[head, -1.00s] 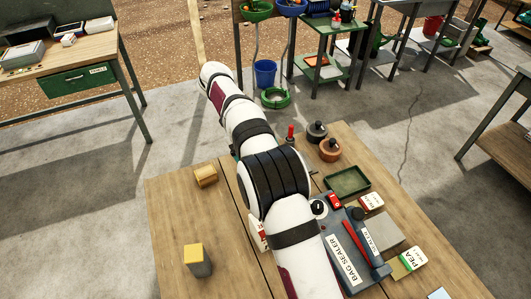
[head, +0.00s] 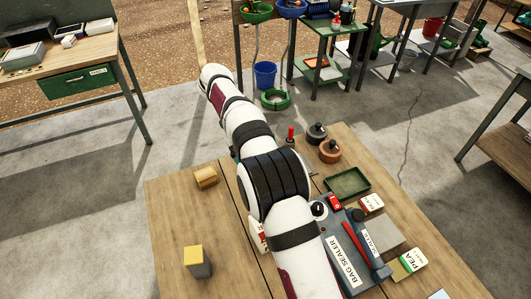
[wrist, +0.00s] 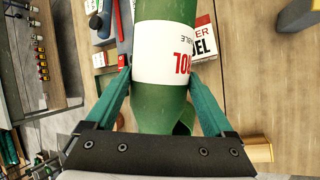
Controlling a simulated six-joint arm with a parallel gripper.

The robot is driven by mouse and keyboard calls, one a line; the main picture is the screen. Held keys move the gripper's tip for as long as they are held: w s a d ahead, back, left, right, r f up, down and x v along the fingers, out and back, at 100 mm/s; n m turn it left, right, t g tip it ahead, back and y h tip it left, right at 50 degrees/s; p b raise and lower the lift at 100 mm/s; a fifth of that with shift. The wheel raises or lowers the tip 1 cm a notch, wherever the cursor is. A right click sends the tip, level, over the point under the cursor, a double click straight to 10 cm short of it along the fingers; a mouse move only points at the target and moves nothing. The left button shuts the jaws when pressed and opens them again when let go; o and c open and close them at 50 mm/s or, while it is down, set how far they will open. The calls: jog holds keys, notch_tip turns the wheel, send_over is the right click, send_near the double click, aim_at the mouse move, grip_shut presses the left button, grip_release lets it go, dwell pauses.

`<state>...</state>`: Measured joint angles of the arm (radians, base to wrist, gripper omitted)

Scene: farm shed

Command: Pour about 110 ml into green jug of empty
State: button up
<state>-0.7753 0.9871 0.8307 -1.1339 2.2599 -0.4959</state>
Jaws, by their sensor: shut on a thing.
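In the wrist view, my gripper (wrist: 158,82) has its two green fingers closed on the sides of a green container (wrist: 158,108). The container is rounded, with a white label bearing red and black print, partly readable as "OL". A curved green part shows at its lower right, perhaps a handle. Its mouth and contents are out of sight. In the head view, my arm hides the gripper and the container.
On the bench are a bag sealer (head: 345,262), a green tray (head: 348,183), two lidded pots (head: 316,132), a pea packet (head: 412,258), a wooden block (head: 205,178) and a yellow-topped grey block (head: 197,263). The bench's left part is mostly clear.

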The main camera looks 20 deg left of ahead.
jog(key=shift+s+d+f+m+t+y, duration=0.15)
jog(key=shift+s+f+m+t+y, duration=0.15)
jog(key=shift+s+f+t+y, duration=0.3)
jog(key=shift+s+d+r+t+y, duration=0.45)
jog(key=shift+r+t, duration=0.15)
jog(key=shift+t, duration=0.1)
jog(key=shift+a, duration=0.1)
dwell(1.3)
